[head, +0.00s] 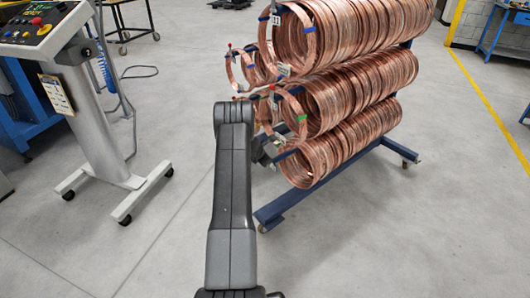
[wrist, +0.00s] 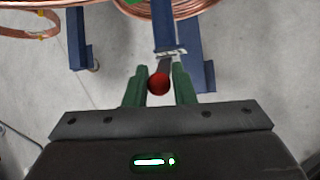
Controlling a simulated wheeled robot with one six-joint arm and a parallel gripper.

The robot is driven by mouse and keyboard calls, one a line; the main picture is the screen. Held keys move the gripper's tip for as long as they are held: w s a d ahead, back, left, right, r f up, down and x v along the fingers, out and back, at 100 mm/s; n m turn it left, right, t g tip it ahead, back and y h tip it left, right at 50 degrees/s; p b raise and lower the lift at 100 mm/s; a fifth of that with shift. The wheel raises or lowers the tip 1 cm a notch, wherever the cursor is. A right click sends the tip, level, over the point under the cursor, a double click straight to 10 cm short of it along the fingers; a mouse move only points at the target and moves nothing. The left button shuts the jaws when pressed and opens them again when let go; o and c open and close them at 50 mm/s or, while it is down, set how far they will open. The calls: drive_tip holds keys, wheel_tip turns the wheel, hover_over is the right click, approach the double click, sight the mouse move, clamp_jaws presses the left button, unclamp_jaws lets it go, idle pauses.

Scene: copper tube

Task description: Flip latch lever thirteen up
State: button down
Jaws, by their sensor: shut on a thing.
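In the wrist view, a latch lever with a round red knob (wrist: 159,83) sits between the green fingers of my gripper (wrist: 159,86). The fingers are shut on the lever around its knob. The lever's dark stem runs back to a small bracket on a blue bar (wrist: 166,25) of the rack. In the head view, my arm hides the gripper and this lever. The blue rack (head: 285,203) holds copper tube coils (head: 345,105) in stacked rows. Small red knobs show at its left end, one of them at the upper left (head: 229,46). I cannot read a number thirteen on any tag.
A control console (head: 85,110) on a wheeled stand is left of my arm. A blue workbench (head: 30,115) is behind it. Loose copper rings (head: 240,70) hang at the rack's left end, close to my arm. The floor between console and rack is clear.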

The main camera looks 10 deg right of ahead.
drive_tip(key=shift+w+d+r+g+y+p, duration=0.2)
drive_tip(key=shift+r+y+p, duration=0.15)
drive_tip(key=shift+p, duration=0.7)
drive_tip(key=shift+w+d+r+g+y+p, duration=0.1)
drive_tip(key=shift+w+r+y+p, duration=0.25)
drive_tip(key=shift+p, duration=0.7)
drive_tip(key=shift+d+f+g+y, duration=0.15)
drive_tip(key=shift+d+g+y, duration=0.25)
drive_tip(key=shift+y, duration=0.5)
drive_tip(key=y+b, duration=0.1)
drive_tip(key=b, duration=0.1)
drive_tip(key=d+g+y+b, duration=0.1)
drive_tip(key=b, duration=0.2)
drive_tip(key=shift+w+f+m+b, duration=0.15)
drive_tip(key=shift+w+m+b, duration=0.15)
drive_tip(key=shift+d+g+y+b, duration=0.25)
drive_tip(key=shift+y+b, duration=0.25)
drive_tip(key=shift+b, duration=0.5)
drive_tip(key=shift+w+r, duration=0.1)
drive_tip(key=shift+r, duration=0.1)
drive_tip(key=shift+r+b, duration=0.2)
drive_tip(key=shift+b, duration=0.1)
drive_tip(key=c, duration=1.3)
unclamp_jaws()
drive_tip(key=shift+f, duration=0.1)
drive_tip(key=shift+f, duration=0.1)
